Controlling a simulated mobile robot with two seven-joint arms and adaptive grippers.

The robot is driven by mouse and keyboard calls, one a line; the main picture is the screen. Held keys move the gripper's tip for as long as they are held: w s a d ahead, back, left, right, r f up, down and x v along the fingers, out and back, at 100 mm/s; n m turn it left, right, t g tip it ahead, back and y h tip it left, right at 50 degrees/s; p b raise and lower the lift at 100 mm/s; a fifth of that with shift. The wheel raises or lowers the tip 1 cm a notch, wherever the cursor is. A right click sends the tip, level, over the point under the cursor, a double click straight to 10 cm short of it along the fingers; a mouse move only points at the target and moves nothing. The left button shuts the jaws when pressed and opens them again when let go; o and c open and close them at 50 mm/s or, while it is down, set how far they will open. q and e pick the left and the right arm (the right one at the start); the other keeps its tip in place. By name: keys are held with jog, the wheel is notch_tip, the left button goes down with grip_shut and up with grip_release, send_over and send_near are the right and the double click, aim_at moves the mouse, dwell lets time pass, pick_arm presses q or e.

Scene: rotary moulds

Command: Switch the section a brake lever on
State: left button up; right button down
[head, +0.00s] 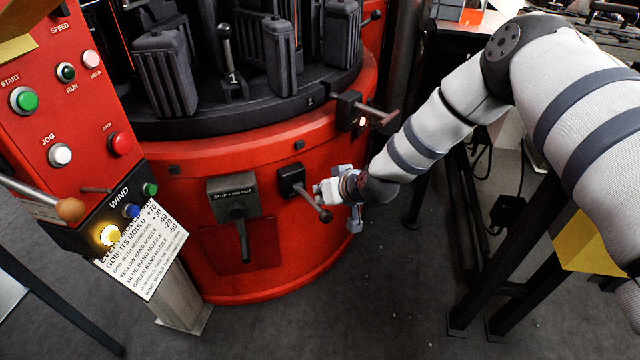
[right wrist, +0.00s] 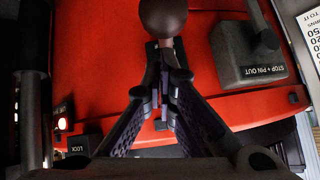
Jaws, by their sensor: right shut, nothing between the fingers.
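A short lever with a dark ball knob (head: 325,215) comes out of a black box (head: 291,180) on the red machine base. No readable label names it as the section a brake lever. It slants down and to the right. My right gripper (head: 338,195) is right beside this lever, in front of the red wall. In the right wrist view the fingers (right wrist: 165,62) are shut with nothing between them. A dark ball knob (right wrist: 163,16) shows just beyond the fingertips; I cannot tell whether they touch. My left gripper is not in view.
A grey STOP + PIN OUT lever box (head: 233,195) is left of the lever. Another lever (head: 375,112) with a lit lamp is above right. A red button console (head: 75,110) stands at left. A black-legged table (head: 500,270) is at right. Floor below is clear.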

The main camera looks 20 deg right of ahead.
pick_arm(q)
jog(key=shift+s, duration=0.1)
pick_arm(e)
jog(key=shift+s+f, duration=0.35)
jog(key=shift+f, duration=0.15)
